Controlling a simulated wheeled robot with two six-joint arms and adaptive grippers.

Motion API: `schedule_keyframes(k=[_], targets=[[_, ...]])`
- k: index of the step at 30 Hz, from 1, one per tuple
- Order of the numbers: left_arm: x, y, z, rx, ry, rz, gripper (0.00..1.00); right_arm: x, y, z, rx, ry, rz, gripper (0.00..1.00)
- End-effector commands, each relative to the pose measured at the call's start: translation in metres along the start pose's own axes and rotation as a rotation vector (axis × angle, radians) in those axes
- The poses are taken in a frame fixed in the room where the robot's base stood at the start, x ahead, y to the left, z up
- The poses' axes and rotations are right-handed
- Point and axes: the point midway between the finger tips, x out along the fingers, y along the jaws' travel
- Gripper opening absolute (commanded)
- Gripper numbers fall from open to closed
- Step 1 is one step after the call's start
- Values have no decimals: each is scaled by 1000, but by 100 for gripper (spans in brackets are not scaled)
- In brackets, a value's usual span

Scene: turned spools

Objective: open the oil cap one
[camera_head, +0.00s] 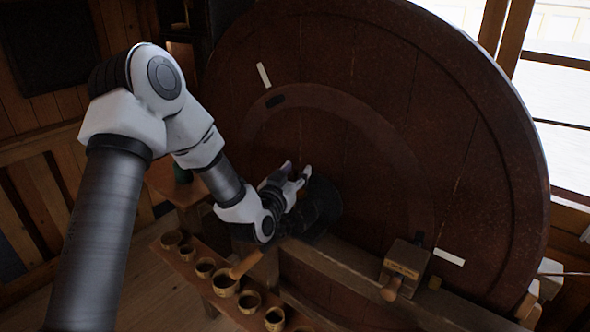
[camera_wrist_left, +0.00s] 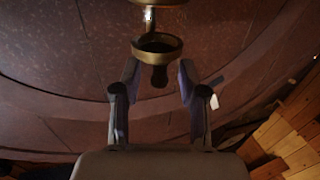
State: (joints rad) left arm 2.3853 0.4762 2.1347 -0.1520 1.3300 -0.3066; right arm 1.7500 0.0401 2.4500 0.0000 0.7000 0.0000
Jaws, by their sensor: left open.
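My left gripper (camera_head: 297,177) is open in front of the big dark wheel, close to the dark hub at its middle. In the left wrist view its two fingers (camera_wrist_left: 158,78) stand apart. A round brass-rimmed piece (camera_wrist_left: 158,47), which may be the oil cap, lies just beyond the fingertips. A dark knob (camera_wrist_left: 159,77) hangs below its rim and shows between the fingers. I cannot tell whether a finger touches it. No label tells which cap is one. The cap is not clear in the head view. My right gripper is not in view.
The large wheel (camera_head: 400,130) fills the back. A wooden beam (camera_head: 350,270) with a small wooden block (camera_head: 405,262) runs in front of it. Several small wooden cups stand on a low bench (camera_head: 200,285) at the lower left, below my arm.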

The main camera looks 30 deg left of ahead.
Motion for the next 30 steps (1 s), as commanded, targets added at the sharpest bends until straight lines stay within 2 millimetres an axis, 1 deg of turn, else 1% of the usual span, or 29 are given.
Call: schedule_keyframes(k=[3,5,6,7,20,26,30], targets=[[0,0,1,0,0,0,42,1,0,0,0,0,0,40],[0,0,0,0,0,0,21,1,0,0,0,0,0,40],[0,0,0,0,0,0,7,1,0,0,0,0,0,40],[0,0,0,0,0,0,0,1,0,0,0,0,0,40],[0,2,1,2,1,-23,0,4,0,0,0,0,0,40],[-1,6,2,4,3,-102,0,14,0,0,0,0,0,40],[-1,11,2,6,4,-195,0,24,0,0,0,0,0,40]])
